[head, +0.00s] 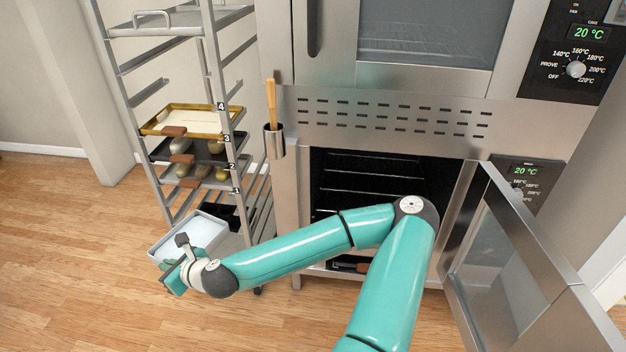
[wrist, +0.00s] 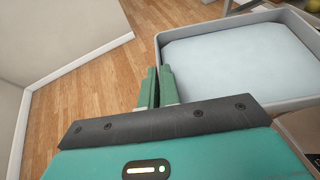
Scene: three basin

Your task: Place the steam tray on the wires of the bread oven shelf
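The steam tray (head: 160,251) is a shallow grey pan with a pale blue-white inside. It is at the lower left of the head view, low in front of the rack, and fills the upper right of the wrist view (wrist: 296,101). My gripper (wrist: 159,72) is at the tray's near left wall, its green fingers close together with the wall edge between them. My gripper (head: 168,268) also shows in the head view, partly hidden by my wrist. The bread oven (head: 303,200) has its lower chamber open, with wire shelves (head: 365,175) inside, partly hidden behind my arm.
The oven door (head: 520,255) is swung open to the right. A metal rack (head: 213,60) holds several trays, including a gold-edged one (head: 190,108) and ones with loaves (head: 190,150). A holder (head: 274,142) with a wooden-handled tool hangs on the oven's left. Wooden floor at the left is clear.

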